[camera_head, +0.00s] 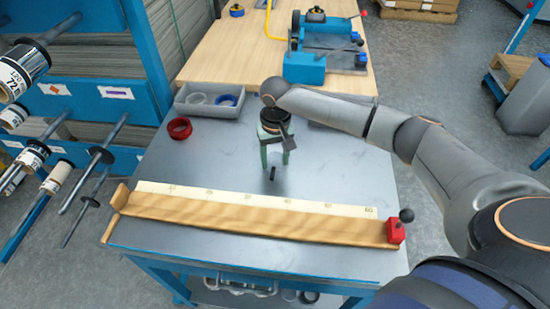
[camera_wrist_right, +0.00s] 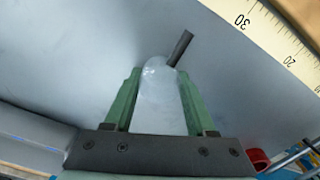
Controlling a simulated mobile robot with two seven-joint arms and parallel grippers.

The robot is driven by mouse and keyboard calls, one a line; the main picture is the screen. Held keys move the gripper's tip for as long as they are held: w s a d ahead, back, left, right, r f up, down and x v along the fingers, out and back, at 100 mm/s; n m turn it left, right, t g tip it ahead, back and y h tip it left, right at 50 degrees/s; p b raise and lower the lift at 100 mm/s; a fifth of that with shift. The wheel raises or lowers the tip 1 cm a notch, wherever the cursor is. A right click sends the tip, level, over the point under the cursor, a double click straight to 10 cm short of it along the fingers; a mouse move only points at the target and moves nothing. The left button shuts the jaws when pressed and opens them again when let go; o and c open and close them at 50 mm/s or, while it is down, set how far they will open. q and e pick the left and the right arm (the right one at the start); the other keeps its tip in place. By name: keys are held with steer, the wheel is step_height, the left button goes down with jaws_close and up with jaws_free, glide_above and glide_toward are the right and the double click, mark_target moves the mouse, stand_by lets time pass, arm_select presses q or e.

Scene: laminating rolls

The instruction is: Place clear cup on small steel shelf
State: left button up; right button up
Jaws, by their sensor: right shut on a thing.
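My right gripper (camera_head: 275,165) is over the middle of the steel table top (camera_head: 330,180), its green fingers pointing down. In the right wrist view its fingers (camera_wrist_right: 160,90) are shut on a clear cup (camera_wrist_right: 158,85), which is see-through and pale. The cup is hard to make out in the head view. A short dark rod (camera_head: 273,174) is just beyond the fingertips; it also shows in the wrist view (camera_wrist_right: 180,48). I cannot tell surely which surface is the small steel shelf. My left gripper is out of view.
A ruler strip (camera_head: 250,200) and a long wooden bar (camera_head: 240,217) with a red end block (camera_head: 396,232) cross the table front. A red ring (camera_head: 180,128) and a grey tray (camera_head: 207,100) are at the back left. A rack with rolls (camera_head: 30,155) stands left.

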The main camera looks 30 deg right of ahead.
steer(key=o, duration=1.3)
steer(key=shift+f, duration=0.1)
steer(key=shift+o, duration=0.2)
